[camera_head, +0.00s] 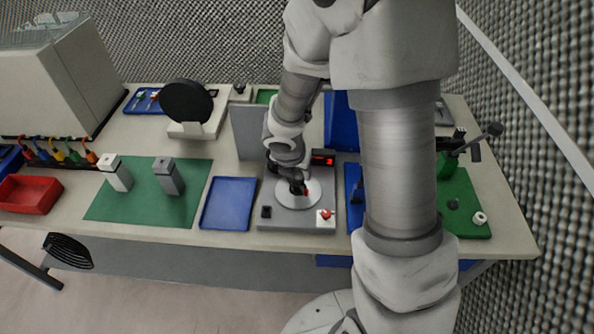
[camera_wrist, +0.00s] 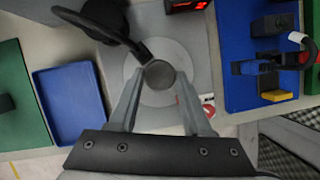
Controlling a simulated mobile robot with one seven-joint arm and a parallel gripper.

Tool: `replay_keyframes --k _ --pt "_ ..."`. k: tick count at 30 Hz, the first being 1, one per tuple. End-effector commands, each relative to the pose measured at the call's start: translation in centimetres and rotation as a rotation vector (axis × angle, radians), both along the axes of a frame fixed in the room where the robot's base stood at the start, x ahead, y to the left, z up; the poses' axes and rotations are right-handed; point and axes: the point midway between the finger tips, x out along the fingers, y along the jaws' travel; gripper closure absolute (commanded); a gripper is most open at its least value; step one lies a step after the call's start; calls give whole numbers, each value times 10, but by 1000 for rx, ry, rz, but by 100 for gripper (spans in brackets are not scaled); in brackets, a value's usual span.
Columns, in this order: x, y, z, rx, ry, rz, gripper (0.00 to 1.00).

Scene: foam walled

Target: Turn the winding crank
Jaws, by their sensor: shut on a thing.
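My gripper (camera_wrist: 160,78) is shut on a round grey knob (camera_wrist: 158,74), with one finger on each side of it in the wrist view. A dark curved arm (camera_wrist: 138,50) runs from beside the knob to the upper left; together they look like the winding crank. In the head view my gripper (camera_head: 297,188) points down over the pale disc (camera_head: 312,195) of a grey device (camera_head: 268,222) near the table's front edge. My wrist and gripper hide the knob there. Whether the dark arm joins the knob is not clear.
A blue tray (camera_head: 228,204) lies left of the device and a red display (camera_head: 323,160) is at its back. A red button (camera_head: 325,214) is at its front right. A green base with a black lever (camera_head: 462,200) stands at right. A black disc stand (camera_head: 187,102) is behind.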

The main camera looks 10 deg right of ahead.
Motion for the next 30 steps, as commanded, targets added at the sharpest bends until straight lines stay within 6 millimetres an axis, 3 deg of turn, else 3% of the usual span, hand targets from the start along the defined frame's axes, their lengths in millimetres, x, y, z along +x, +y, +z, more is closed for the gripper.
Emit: replay_keyframes --k 10,11,15,25,30 --pt "0 0 0 0 -1 1 100" --pt "0 0 0 0 -1 1 47" --pt "0 0 0 0 -1 0 22" --pt "0 0 2 0 -1 0 22" --pt "-6 4 23 0 -2 -1 22"
